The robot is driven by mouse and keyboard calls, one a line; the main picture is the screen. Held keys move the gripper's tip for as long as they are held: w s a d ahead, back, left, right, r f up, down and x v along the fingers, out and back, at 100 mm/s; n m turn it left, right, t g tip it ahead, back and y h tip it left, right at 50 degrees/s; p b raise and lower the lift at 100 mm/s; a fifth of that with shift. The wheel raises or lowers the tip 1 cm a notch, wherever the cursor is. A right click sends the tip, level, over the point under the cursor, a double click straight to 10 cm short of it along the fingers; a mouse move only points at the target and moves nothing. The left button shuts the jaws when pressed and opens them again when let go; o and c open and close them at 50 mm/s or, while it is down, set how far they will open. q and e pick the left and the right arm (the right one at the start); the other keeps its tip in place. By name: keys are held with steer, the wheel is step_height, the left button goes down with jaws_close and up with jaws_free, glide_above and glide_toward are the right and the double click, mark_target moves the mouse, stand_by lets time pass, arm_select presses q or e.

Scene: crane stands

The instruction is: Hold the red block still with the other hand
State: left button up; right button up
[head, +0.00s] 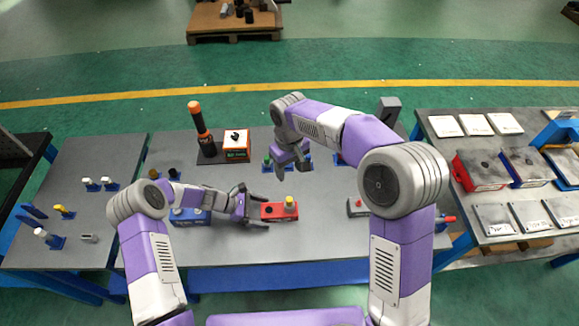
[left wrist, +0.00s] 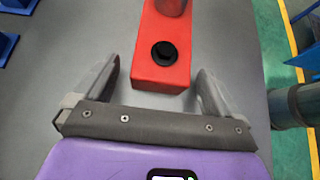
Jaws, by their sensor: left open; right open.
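The red block (head: 270,212) lies on the middle table, with a yellow-topped post on its right part. My left gripper (head: 262,211) is open at the block's left end. In the left wrist view the near end of the red block (left wrist: 160,75) sits between the open fingers, with a gap on each side. A black round part shows on its top, and a cylinder stands farther along it. My right gripper (head: 292,168) is open above the table, behind the red block and apart from it; small parts behind it are partly hidden.
A blue block (head: 188,217) lies under my left forearm. An orange-and-black post (head: 199,120) and an orange-and-white box (head: 236,146) stand at the back left. A grey block (head: 356,207) is to the right. The table's front strip is clear.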

arm_select(q)
steer(key=v, duration=1.2)
